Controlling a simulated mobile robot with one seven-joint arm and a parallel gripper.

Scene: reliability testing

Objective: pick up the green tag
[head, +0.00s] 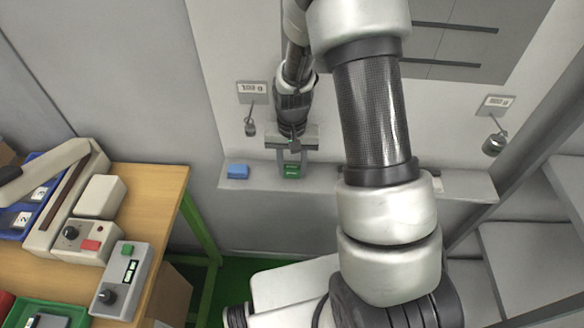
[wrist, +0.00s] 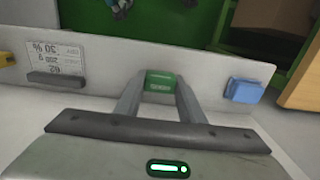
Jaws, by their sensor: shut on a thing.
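The green tag (head: 291,171) is a small green block with pale lettering. It is at the grey ledge in the head view, between the fingertips of my gripper (head: 290,168). In the wrist view the green tag (wrist: 161,81) sits between the two finger ends, and my gripper (wrist: 160,88) is shut on it. Whether the tag still touches the ledge, I cannot tell.
A blue block (head: 238,171) lies on the ledge (head: 330,184) left of the tag; it also shows in the wrist view (wrist: 244,90). Weights hang on the wall above. A wooden table (head: 160,190) with devices stands at the left. My arm hides part of the ledge.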

